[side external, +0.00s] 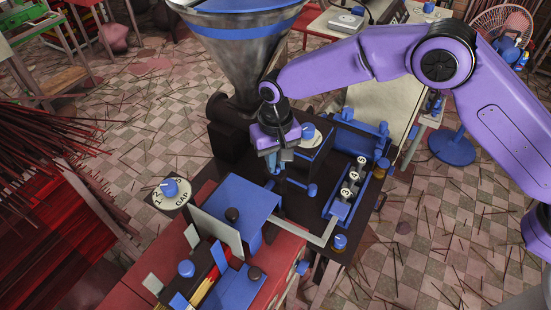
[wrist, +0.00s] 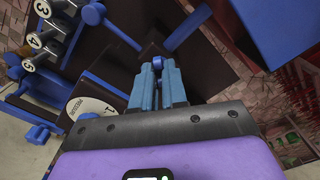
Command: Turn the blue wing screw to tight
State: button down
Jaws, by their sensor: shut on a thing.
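My gripper (side external: 274,172) points down over the dark machine bed, just left of the pressure dial. In the wrist view its two blue-grey fingers (wrist: 157,72) are close together, with a small blue piece (wrist: 158,62) between their tips. This piece appears to be the blue wing screw, and the fingers are shut on it. Its wings and shaft are mostly hidden by the fingers, so I cannot tell how tight it is. In the side view the screw cannot be made out behind the fingertips.
The pressure dial (side external: 312,141) with a blue knob stands close to my gripper's right. Numbered levers (side external: 350,178) stand farther right. A blue plate (side external: 240,200) lies in front, with a gap dial (side external: 168,194) to its left. A metal hopper (side external: 240,60) rises behind.

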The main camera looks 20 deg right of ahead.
jog(key=m, duration=0.5)
jog(key=shift+m, duration=0.3)
jog(key=m, duration=0.4)
jog(key=shift+m, duration=0.4)
jog(key=c, duration=1.2)
grip_release()
jog(key=shift+o, duration=0.2)
notch_tip(320, 180, up, 18)
jog(key=shift+f, duration=0.25)
